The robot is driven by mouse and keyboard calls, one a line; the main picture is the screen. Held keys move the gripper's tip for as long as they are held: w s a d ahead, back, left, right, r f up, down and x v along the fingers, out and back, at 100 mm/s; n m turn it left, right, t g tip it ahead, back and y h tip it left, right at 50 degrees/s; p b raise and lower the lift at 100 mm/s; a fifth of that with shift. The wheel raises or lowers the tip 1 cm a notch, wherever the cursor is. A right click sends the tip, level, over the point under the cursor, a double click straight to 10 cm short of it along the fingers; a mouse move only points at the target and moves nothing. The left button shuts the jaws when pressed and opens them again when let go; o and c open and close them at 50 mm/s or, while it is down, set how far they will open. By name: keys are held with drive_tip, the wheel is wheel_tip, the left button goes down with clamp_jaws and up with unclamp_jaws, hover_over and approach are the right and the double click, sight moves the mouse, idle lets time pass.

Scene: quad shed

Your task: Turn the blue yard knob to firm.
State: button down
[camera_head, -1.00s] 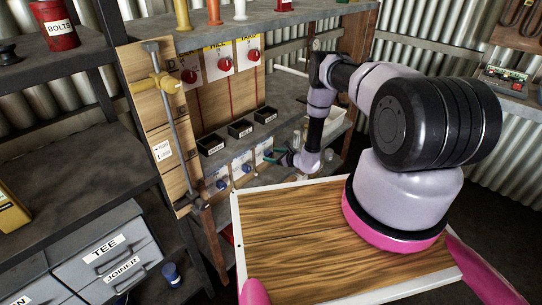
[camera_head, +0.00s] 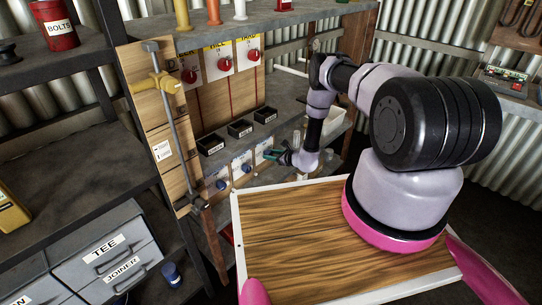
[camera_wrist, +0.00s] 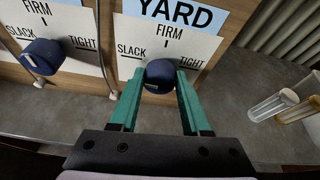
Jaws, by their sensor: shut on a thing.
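The blue yard knob (camera_wrist: 160,74) sits on a white dial plate (camera_wrist: 128,62) marked SLACK, FIRM and TIGHT, under a YARD label (camera_wrist: 176,14) in the wrist view. My gripper (camera_wrist: 160,82) has its two green fingers on either side of the knob, shut on it. The fingers and knob body hide most of any pointer, so I cannot tell its exact setting. In the head view my gripper (camera_head: 273,154) reaches to the right end of the lower row of blue knobs.
Another blue knob (camera_wrist: 42,57) with the same markings is to the left. Small black bins (camera_head: 240,129) and red knobs (camera_head: 225,65) are above the row. A wooden board (camera_head: 285,235) lies in front.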

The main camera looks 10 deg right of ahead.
drive_tip(key=m+g+y, duration=0.1)
drive_tip(key=m, duration=0.2)
drive_tip(key=shift+d+y, duration=0.2)
drive_tip(key=shift+y, duration=0.2)
drive_tip(key=m+g+y, duration=0.1)
drive_tip(key=m+y, duration=0.1)
drive_tip(key=m, duration=0.1)
drive_tip(key=shift+w+d+f, duration=0.1)
drive_tip(key=shift+f, duration=0.05)
drive_tip(key=shift+f+m+y, duration=0.15)
drive_tip(key=shift+m+y, duration=0.65)
drive_tip(key=shift+m, duration=0.9)
drive_tip(key=shift+f+m+y, duration=0.1)
drive_tip(key=shift+m+y, duration=0.7)
drive_tip(key=shift+m, duration=0.9)
drive_tip(key=shift+c, duration=1.9)
unclamp_jaws()
drive_tip(key=shift+d, duration=0.15)
